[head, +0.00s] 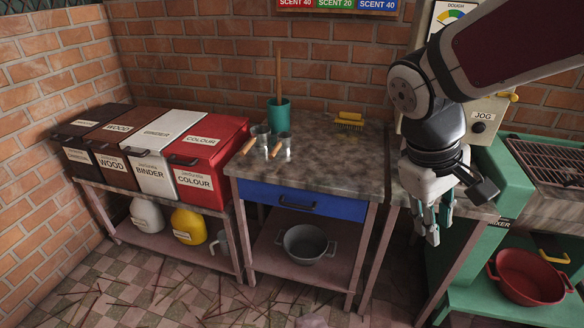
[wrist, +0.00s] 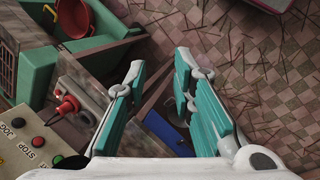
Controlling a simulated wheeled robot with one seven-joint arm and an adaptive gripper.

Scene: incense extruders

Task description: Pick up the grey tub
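The grey tub (head: 306,245) is a round, open-topped tub with side handles. It sits on the low shelf under the middle table, below the blue drawer, in the head view. My gripper (head: 432,222) hangs to the right of the middle table, in front of the table edge and the green machine, pointing down. It is well to the right of the tub and apart from it. In the wrist view my gripper (wrist: 160,105) has its teal fingers spread, with nothing between them.
A blue drawer (head: 304,201) sits above the tub. Table legs flank the shelf. A red tub (head: 527,277) rests on the green shelf at right, also in the wrist view (wrist: 74,18). Labelled bins stand at left. The tiled floor (head: 150,285) in front has scattered thin sticks.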

